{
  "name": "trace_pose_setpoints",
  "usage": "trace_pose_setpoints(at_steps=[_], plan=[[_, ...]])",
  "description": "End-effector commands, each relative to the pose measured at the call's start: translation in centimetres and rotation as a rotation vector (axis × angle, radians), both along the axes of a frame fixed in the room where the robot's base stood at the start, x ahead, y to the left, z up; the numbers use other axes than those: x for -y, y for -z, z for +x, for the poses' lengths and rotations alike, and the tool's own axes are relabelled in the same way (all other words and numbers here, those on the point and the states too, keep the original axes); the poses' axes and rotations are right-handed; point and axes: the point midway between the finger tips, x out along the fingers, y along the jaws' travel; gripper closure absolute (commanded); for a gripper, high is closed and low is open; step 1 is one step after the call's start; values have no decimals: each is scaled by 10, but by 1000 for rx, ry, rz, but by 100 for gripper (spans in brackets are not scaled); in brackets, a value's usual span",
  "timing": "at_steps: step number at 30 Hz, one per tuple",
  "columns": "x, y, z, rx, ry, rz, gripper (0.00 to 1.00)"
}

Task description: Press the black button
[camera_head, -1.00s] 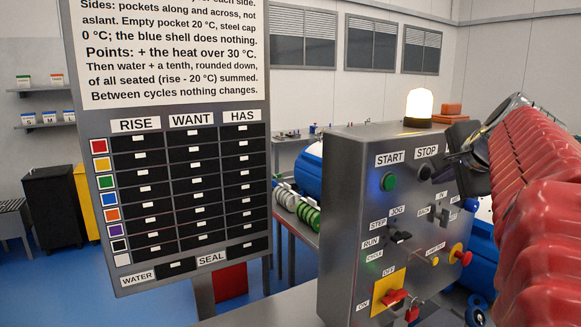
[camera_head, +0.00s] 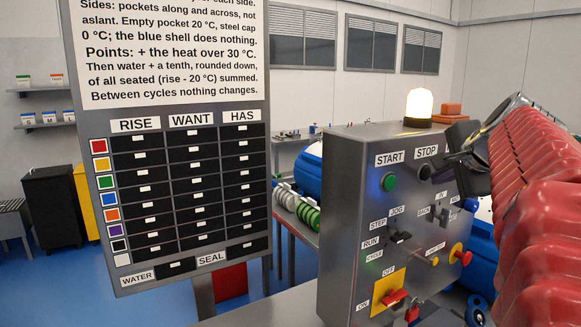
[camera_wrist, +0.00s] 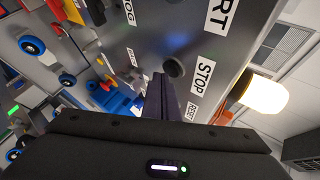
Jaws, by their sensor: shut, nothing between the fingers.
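The black button (camera_head: 425,172) is a round dark knob under the STOP label on the grey control box (camera_head: 350,220). It also shows in the wrist view (camera_wrist: 174,67), beside the STOP lettering. My gripper (camera_head: 443,171) is just right of the button in the head view, with its fingers shut and empty. In the wrist view the dark closed fingers (camera_wrist: 160,82) end close to the button, slightly left of and below it. I cannot tell whether they touch it.
A green START button (camera_head: 389,182) is left of the black one. Below are a black lever switch (camera_head: 399,237), a red switch on a yellow plate (camera_head: 393,297) and a red knob on yellow (camera_head: 458,253). A lit lamp (camera_head: 419,104) stands on top of the box.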

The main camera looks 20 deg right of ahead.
Motion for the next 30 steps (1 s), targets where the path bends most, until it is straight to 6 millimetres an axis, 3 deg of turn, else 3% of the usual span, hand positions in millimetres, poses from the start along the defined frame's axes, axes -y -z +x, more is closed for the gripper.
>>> trace_pose_setpoints(at_steps=[30], plan=[[-1,-1,9,0,-1,0,100]])
